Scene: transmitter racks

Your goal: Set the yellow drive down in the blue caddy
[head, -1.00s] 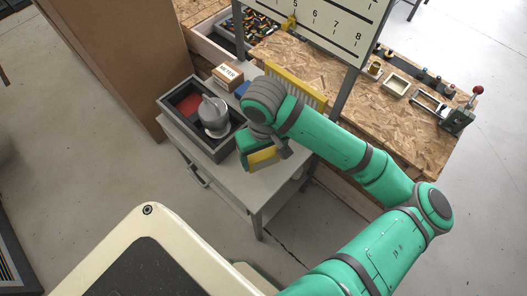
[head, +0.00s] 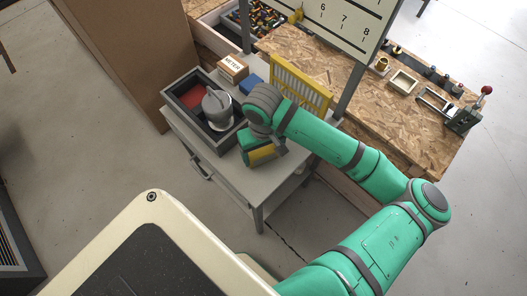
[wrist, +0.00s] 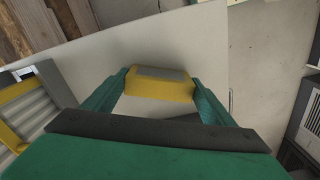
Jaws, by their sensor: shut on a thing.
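The yellow drive (head: 264,153) is held in my gripper (head: 258,148), above the near right part of the grey cart top. In the wrist view my gripper (wrist: 160,84) has a finger on each side of the drive (wrist: 160,90), which shows a yellow face and a grey upper part. A small blue box (head: 251,84), probably the blue caddy, stands on the cart behind my wrist, partly hidden; its inside cannot be seen. The drive is apart from it, nearer the camera. I cannot make out the blue box in the wrist view.
A dark grey tray (head: 206,140) holds a red thing and a grey rounded object (head: 217,108). A box marked METER (head: 233,68) stands behind it. A yellow slatted rack (head: 300,88) stands at the cart's far right. A wooden workbench (head: 370,115) lies beyond. The cart's near end is clear.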

